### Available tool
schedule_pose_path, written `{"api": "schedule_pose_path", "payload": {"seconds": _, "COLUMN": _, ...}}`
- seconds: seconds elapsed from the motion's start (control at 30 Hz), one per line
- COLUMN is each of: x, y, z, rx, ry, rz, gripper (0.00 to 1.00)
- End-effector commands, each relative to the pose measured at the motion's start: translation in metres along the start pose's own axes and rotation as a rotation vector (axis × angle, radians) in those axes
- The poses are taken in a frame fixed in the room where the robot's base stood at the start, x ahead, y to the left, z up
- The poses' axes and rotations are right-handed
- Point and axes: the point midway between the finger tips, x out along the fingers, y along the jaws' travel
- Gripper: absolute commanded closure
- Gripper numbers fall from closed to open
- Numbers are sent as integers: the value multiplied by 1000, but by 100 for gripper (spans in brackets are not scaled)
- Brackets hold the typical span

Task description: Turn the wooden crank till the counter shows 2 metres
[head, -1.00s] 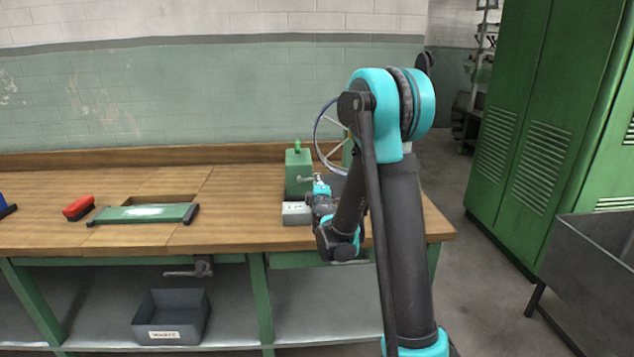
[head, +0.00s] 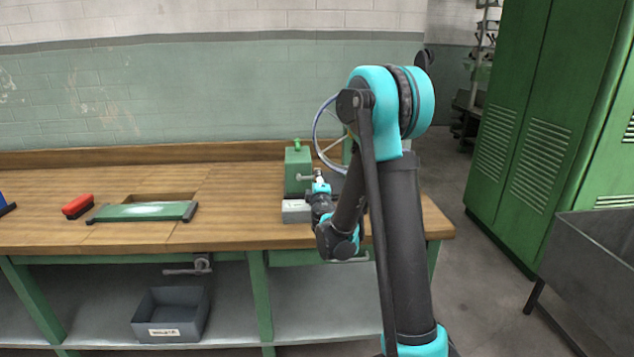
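A green machine (head: 298,168) with a large spoked wheel (head: 326,117) stands on the right part of the workbench. A crank arm (head: 306,177) sticks out from its side, with a small light wooden knob (head: 318,173) at its end. A pale box (head: 296,205) sits at the machine's front; I cannot read any counter figures on it. My gripper (head: 319,186) is at the crank's knob, just below and in front of it. Its fingers are too small and partly hidden to tell whether they hold the knob. My arm hides part of the wheel and machine.
A red brush (head: 77,206) and a green board-like tool with dark ends (head: 143,212) lie on the bench left of the machine. A grey bin (head: 171,315) stands on the shelf below. Green lockers (head: 545,130) and a grey metal trough (head: 590,262) stand on the right.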

Motion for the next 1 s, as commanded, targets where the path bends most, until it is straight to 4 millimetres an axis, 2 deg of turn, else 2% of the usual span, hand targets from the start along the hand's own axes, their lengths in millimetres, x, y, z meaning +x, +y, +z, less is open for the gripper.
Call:
{"api": "schedule_pose_path", "payload": {"seconds": 0.17, "x": -17, "y": 0, "z": 0, "rx": 0, "ry": 1, "rz": 0, "gripper": 61}}
{"api": "schedule_pose_path", "payload": {"seconds": 0.6, "x": -100, "y": 0, "z": 0, "rx": 0, "ry": 2, "rz": 0, "gripper": 61}}
{"api": "schedule_pose_path", "payload": {"seconds": 0.8, "x": -117, "y": 0, "z": 0, "rx": 0, "ry": 0, "rz": 0, "gripper": 61}}
{"api": "schedule_pose_path", "payload": {"seconds": 1.0, "x": -120, "y": 0, "z": 0, "rx": 0, "ry": 0, "rz": 0, "gripper": 61}}
